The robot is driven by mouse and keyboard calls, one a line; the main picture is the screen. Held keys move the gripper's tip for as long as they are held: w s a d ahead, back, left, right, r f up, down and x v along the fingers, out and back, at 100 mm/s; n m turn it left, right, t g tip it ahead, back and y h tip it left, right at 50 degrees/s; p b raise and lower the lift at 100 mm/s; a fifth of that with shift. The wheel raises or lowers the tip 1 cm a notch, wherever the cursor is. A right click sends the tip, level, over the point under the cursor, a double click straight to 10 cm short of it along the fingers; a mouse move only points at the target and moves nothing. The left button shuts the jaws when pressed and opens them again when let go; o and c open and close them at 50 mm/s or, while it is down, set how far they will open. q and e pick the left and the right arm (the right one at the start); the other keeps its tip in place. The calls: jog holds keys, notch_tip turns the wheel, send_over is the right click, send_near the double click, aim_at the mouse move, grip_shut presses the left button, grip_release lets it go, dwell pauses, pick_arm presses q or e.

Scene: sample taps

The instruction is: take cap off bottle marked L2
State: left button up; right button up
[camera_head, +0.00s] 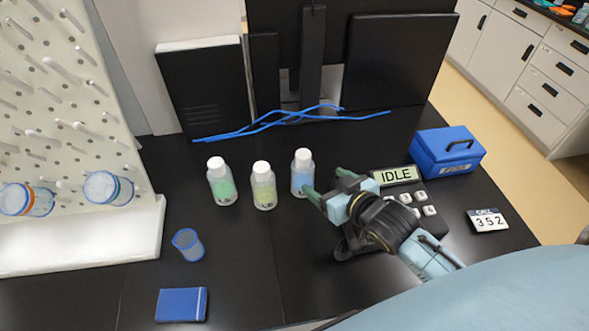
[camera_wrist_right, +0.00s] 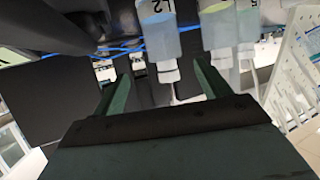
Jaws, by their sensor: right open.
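The bottle marked L2 (camera_wrist_right: 160,38) holds blue liquid and has a white cap (camera_wrist_right: 168,72); its label shows in the right wrist view, where the picture is upside down. In the head view it looks to be the blue bottle (camera_head: 302,181), standing upright, rightmost of three, with its white cap (camera_head: 303,154) on. My right gripper (camera_head: 328,184) is open and empty, just right of this bottle, its fingers pointing toward it. In the wrist view the cap appears between the two green fingers, beyond their tips. My left gripper is out of view.
A yellow-green bottle (camera_head: 263,190) and a green bottle (camera_head: 221,187) stand to the left. A keypad device with an IDLE display (camera_head: 397,175), a blue box (camera_head: 447,155) and a 352 counter (camera_head: 488,221) are at right. Blue cables (camera_head: 270,122) lie behind. A blue cup (camera_head: 188,246) stands front left.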

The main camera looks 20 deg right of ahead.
aim_at(310, 174)
jog(key=x, duration=0.5)
jog(key=shift+w+a+f, duration=0.1)
jog(key=shift+f, duration=0.1)
jog(key=shift+x, duration=1.2)
jog(key=x, duration=0.3)
jog(key=shift+a+f, duration=0.25)
jog(key=shift+a, duration=0.05)
jog(key=shift+w+f, duration=0.25)
jog(key=shift+w, duration=0.25)
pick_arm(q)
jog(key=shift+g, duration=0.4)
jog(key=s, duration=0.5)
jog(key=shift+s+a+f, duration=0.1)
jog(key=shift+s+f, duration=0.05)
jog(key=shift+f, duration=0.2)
pick_arm(e)
jog(key=shift+c, duration=0.5)
jog(key=c, duration=1)
jog(key=shift+r, duration=0.1)
